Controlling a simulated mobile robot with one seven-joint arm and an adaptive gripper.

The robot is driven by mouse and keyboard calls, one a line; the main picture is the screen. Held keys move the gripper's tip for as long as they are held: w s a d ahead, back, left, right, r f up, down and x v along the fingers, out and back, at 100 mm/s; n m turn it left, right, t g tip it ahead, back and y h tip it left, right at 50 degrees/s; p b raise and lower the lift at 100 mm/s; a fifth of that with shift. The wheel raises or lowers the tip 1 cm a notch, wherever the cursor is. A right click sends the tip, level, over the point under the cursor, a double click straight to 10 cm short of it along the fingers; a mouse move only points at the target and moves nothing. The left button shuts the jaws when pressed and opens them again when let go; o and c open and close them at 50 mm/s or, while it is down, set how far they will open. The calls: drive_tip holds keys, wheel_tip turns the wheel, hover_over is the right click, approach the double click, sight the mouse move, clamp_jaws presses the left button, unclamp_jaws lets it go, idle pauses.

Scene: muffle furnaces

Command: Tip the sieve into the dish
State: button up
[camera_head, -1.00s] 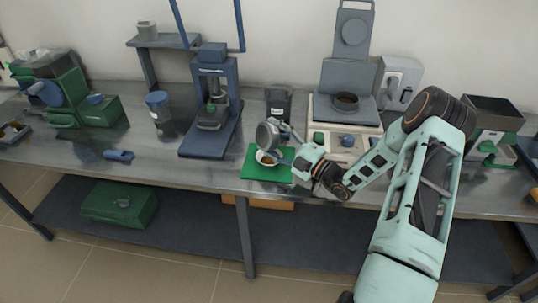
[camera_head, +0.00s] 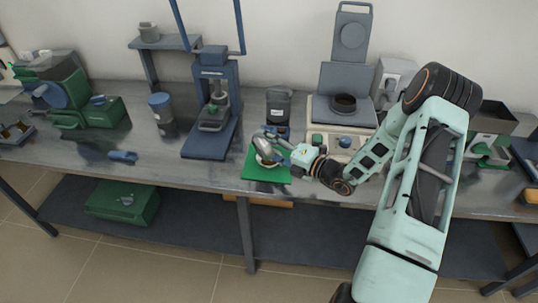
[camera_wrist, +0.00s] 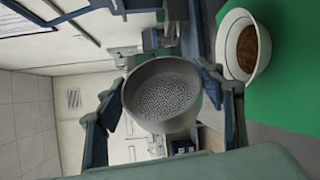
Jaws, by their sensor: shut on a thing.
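The sieve (camera_head: 263,147) is a grey metal round pan, held tilted just above the dish. In the wrist view the sieve (camera_wrist: 165,94) faces me with its grey perforated mesh, and I see no material on it. My gripper (camera_head: 281,148) is shut on the sieve; its dark fingers (camera_wrist: 166,100) clasp the sieve's wall from both sides. The dish (camera_wrist: 250,72) is a white bowl with brown material (camera_wrist: 247,47) inside, apart from the sieve in that view. In the head view the dish (camera_head: 268,163) is partly hidden by the sieve and gripper.
The dish stands on a green mat (camera_head: 258,175) at the bench's front edge. A dark container (camera_head: 278,102) stands behind it. A blue press (camera_head: 212,115) is to the left, and a cream-based device (camera_head: 342,112) with a grey top is to the right. Bench space left of the press is partly clear.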

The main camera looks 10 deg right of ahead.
idle(0.3)
drive_tip(key=n, duration=0.1)
drive_tip(key=a+n+h, duration=0.1)
drive_tip(key=n, duration=0.1)
drive_tip(key=shift+s+a+f+h, duration=0.15)
drive_tip(key=shift+s+f+h, duration=0.1)
drive_tip(key=shift+f+h, duration=0.1)
drive_tip(key=shift+n+g, duration=0.3)
drive_tip(key=shift+s+a+f+n+h+b, duration=0.1)
drive_tip(key=shift+a+f+n+h+b, duration=0.15)
drive_tip(key=shift+n+h+b, duration=0.2)
drive_tip(key=shift+a+f+n+h+b, duration=0.1)
drive_tip(key=shift+f+n+h+b, duration=0.2)
drive_tip(key=shift+n, duration=0.25)
drive_tip(key=shift+n+b, duration=0.3)
drive_tip(key=shift+n, duration=0.1)
